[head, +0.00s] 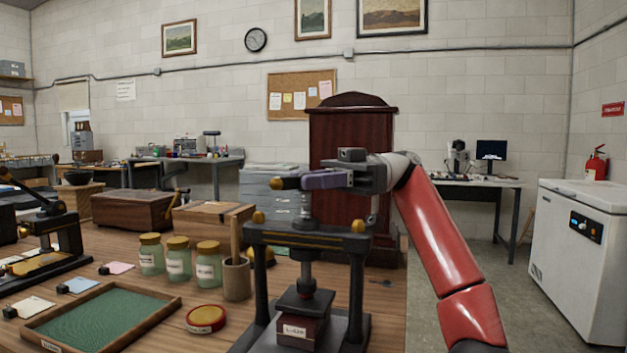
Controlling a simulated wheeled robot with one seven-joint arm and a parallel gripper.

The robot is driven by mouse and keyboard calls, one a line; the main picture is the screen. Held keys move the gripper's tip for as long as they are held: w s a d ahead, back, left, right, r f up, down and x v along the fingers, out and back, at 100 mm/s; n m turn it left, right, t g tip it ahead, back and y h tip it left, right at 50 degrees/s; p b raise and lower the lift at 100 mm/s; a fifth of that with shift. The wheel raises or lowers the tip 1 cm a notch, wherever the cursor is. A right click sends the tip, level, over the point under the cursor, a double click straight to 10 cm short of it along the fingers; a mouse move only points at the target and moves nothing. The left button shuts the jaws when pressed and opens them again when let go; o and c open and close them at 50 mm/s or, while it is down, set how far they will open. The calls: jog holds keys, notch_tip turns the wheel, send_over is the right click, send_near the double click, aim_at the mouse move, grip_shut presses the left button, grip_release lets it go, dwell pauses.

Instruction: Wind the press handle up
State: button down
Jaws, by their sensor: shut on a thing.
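The black press (262,238) stands on the wooden table in front of me, with a dark crossbar and brass knobs. Its screw (305,212) rises from the crossbar to the press handle (291,183), which lies about level and has a brass knob at its left end. My gripper (328,180) reaches in from the right and is shut on the handle above the crossbar. The jaws hide part of the handle. Below, the press plate (305,301) is down on or very close to a small dark red labelled box (303,333); I cannot tell if they touch.
A pestle in a wooden cup (237,279), several glass jars (179,262), a round red tin (206,318) and a green-lined tray (158,293) lie left of the press. A tall dark wooden cabinet (345,130) stands behind. A white freezer (570,265) is at the right.

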dwell(0.6)
jog(key=c, duration=1.3)
grip_release()
jog(key=shift+d+t, duration=0.1)
jog(key=shift+t, duration=0.2)
